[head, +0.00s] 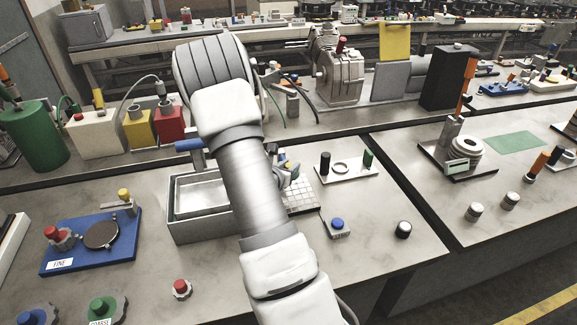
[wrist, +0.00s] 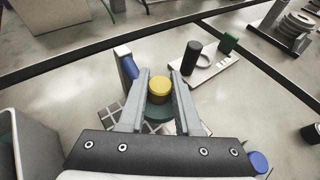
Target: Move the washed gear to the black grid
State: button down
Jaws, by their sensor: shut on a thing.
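My gripper (wrist: 160,78) is shut on a round part with a yellow hub (wrist: 159,88) and a dark teal disc below it, apparently the gear. The fingers stand on either side of the hub. In the head view my arm hides most of my gripper and the part.
A grey basin (head: 176,216) stands left of the grid. A blue part on a white post (wrist: 127,65) is close to my left finger. A white plate (wrist: 207,68) with black and green cylinders and a ring lies beyond. A blue-topped button box (head: 337,228) sits in front.

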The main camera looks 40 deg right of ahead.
aim_at(299, 198)
jog(key=shift+b, duration=0.35)
notch_tip(299, 198, down, 7)
jog(key=b, duration=0.6)
jog(key=shift+r+b, duration=0.1)
jog(key=shift+b, duration=0.2)
jog(key=shift+f+b, duration=0.6)
jog(key=shift+b, duration=0.05)
jog(key=c, duration=0.5)
grip_release()
jog(key=shift+a, duration=0.1)
